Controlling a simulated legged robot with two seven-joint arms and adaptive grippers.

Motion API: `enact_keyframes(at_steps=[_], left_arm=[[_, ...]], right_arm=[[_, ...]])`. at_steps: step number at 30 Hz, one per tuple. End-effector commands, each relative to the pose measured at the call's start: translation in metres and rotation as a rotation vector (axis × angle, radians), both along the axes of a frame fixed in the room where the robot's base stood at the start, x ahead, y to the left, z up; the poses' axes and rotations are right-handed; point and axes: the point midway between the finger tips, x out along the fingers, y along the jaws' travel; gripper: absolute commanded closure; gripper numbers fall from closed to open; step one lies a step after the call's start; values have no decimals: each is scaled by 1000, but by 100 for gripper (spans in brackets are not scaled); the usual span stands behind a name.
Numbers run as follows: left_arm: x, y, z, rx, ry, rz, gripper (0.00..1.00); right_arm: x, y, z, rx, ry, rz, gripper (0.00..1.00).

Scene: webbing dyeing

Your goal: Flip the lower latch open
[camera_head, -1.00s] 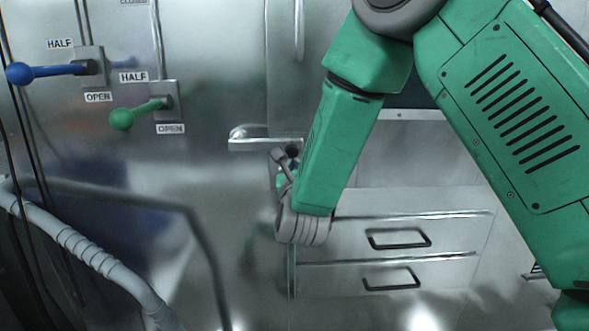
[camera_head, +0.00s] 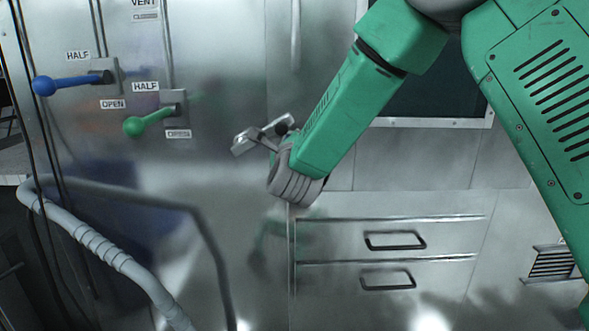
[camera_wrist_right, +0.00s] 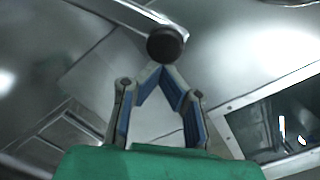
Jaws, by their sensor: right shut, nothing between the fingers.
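The lower latch (camera_head: 244,142) is a silver metal lever on the cabinet door in the head view. It now sits tilted, its left end lower than its right. In the right wrist view the silver bar (camera_wrist_right: 150,12) crosses the top, next to a dark round knob (camera_wrist_right: 165,44). My right gripper (camera_head: 264,141) is at the latch and overlaps it in the head view. In the right wrist view its blue-padded fingers (camera_wrist_right: 160,68) meet at their tips just below the knob, with nothing between them. Whether they touch it is unclear. My left gripper is not in view.
A blue lever (camera_head: 75,82) and a green lever (camera_head: 150,121) stick out at the upper left. A grey pipe rail (camera_head: 110,262) runs at the lower left. Two drawers (camera_head: 345,226) with black handles sit below right of the latch. A window (camera_head: 430,95) is right of my arm.

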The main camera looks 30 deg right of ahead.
Motion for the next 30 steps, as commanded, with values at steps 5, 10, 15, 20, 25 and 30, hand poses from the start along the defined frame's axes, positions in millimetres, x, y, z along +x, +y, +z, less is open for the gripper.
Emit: enact_keyframes(at_steps=[5, 10, 15, 20, 25, 30], left_arm=[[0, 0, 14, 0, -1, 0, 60], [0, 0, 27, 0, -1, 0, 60], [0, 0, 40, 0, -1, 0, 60], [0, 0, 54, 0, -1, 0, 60], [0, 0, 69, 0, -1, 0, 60], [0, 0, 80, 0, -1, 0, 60]], right_arm=[[5, 10, 27, -143, 85, 2, 100], [12, 21, 46, -282, 170, 2, 100], [21, 36, 62, -420, 255, 3, 100], [30, 50, 75, -550, 336, 2, 100], [40, 68, 85, -685, 419, 2, 100], [50, 85, 90, -809, 495, 3, 100]])
